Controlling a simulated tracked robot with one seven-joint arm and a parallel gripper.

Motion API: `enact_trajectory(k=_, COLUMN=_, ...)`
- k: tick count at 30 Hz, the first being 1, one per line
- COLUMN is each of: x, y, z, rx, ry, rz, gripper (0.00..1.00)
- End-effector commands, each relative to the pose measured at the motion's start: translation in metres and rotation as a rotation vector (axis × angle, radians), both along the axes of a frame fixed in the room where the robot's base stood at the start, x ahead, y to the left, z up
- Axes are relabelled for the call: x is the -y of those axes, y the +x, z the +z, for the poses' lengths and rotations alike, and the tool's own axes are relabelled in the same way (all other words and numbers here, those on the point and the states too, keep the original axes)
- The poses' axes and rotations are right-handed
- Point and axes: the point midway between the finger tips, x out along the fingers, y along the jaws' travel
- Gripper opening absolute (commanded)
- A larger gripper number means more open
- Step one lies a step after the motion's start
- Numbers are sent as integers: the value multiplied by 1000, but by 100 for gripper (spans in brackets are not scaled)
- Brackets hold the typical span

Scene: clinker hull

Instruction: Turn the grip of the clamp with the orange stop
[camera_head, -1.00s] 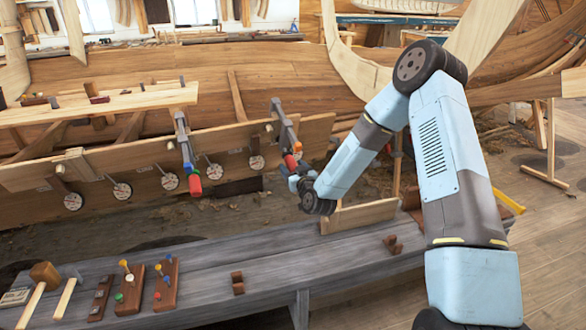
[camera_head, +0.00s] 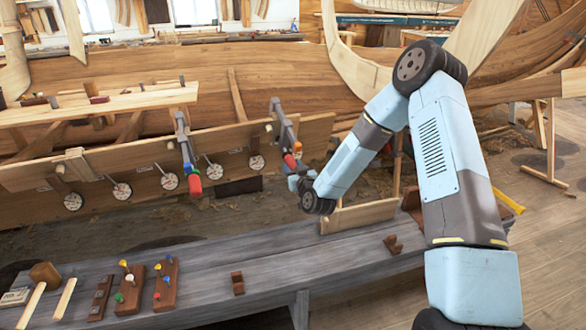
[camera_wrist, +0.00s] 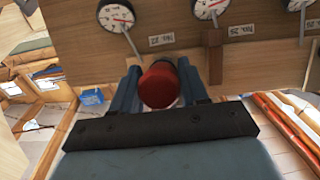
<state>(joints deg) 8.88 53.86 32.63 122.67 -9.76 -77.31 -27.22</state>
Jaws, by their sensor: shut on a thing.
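The clamp with the orange stop (camera_head: 297,147) is the right one of two bar clamps on the plank, in the head view. Its red grip (camera_head: 290,161) hangs at the lower end of the bar. My gripper (camera_head: 293,180) is at that grip, partly hidden by my own wrist. In the wrist view the red grip (camera_wrist: 159,85) sits between the two blue fingers of my gripper (camera_wrist: 158,92), which are shut on it. The orange stop does not show in the wrist view.
Several round dials (camera_head: 170,181) line the plank. The grey bench (camera_head: 330,250) below holds peg blocks (camera_head: 166,285), a mallet (camera_head: 44,274) and small brown blocks (camera_head: 237,283).

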Motion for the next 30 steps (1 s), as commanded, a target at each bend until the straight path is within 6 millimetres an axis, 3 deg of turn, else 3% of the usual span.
enact_trajectory(k=11, x=1, y=0, z=0, rx=-54, ry=121, rz=53, gripper=13)
enact_trajectory(k=30, x=3, y=1, z=-2, rx=-275, ry=622, rz=273, gripper=14)
